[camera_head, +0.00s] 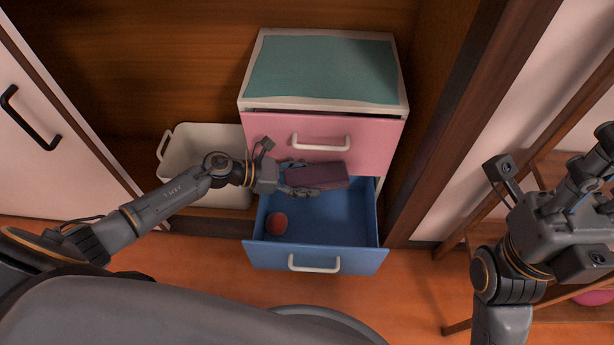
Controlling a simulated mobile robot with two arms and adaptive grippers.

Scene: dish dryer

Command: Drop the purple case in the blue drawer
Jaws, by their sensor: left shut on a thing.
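The purple case (322,176) is a dark, flat oblong. My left gripper (302,178) is shut on its left end and holds it over the back part of the blue drawer, in front of the pink drawer. The blue drawer (316,257) is pulled open, with a white handle on its front. A small red round thing (277,223) lies inside it at the left. My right gripper (590,170) is at the right edge, far from the case. Its fingers are partly cut off and their opening is unclear.
The pink drawer (374,145) above looks slightly open. A teal top (325,70) covers the cabinet. A whitish bin (205,150) stands left of the cabinet, behind my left arm. A wooden rack (555,170) stands at the right. Floor is clear before the blue drawer.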

